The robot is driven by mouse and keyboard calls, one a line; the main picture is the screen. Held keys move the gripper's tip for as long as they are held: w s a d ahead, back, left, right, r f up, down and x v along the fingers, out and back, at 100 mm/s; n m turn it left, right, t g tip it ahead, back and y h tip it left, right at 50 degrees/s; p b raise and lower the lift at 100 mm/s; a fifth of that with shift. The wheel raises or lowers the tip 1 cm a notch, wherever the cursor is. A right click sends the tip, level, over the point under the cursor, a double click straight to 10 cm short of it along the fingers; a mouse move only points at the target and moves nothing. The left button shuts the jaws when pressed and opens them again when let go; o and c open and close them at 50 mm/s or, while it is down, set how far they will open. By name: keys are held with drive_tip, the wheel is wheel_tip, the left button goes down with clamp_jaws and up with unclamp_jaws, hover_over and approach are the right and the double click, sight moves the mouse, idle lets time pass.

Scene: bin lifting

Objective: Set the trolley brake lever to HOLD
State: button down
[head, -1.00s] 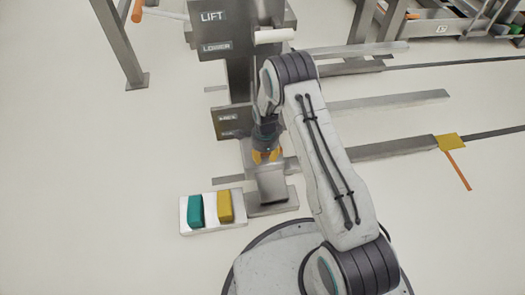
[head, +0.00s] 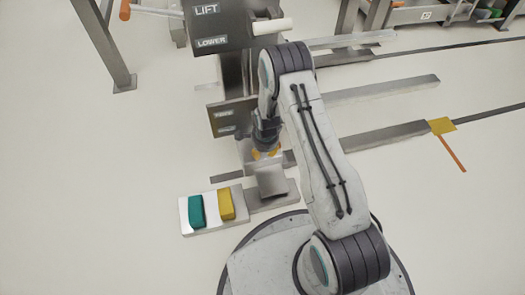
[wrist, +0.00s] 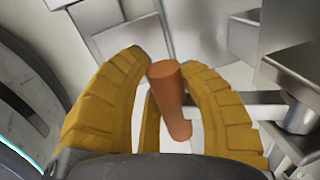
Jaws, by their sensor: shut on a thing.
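In the wrist view, an orange-brown cylindrical handle (wrist: 170,98) stands between the yellow fingers of my gripper (wrist: 163,62). My gripper is shut on it. A grey metal arm (wrist: 258,112) runs right from behind the handle to a round hub (wrist: 300,115); the fingers hide part of it. In the head view, my gripper (head: 265,153) is low beside the grey post, in front of a small two-line label plate (head: 232,116). The handle is hidden there, and the small plate's words are too blurred to read.
A LIFT/LOWER panel (head: 215,25) with a pale roller-like handle (head: 273,26) is above. A low pad (head: 211,224) carries a green block (head: 196,210) and a yellow block (head: 226,204). Metal rails (head: 380,135) run right. The floor at left is clear.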

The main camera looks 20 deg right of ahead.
drive_tip(key=c, duration=1)
unclamp_jaws()
drive_tip(key=shift+w+a+r, duration=0.1)
drive_tip(key=shift+w+r, duration=0.05)
drive_tip(key=shift+w, duration=0.05)
drive_tip(key=shift+c, duration=0.2)
drive_tip(key=o, duration=0.3)
drive_tip(key=shift+o, duration=0.2)
drive_tip(key=shift+s, duration=0.1)
wheel_tip(320, 180, up, 12)
drive_tip(key=s, duration=0.2)
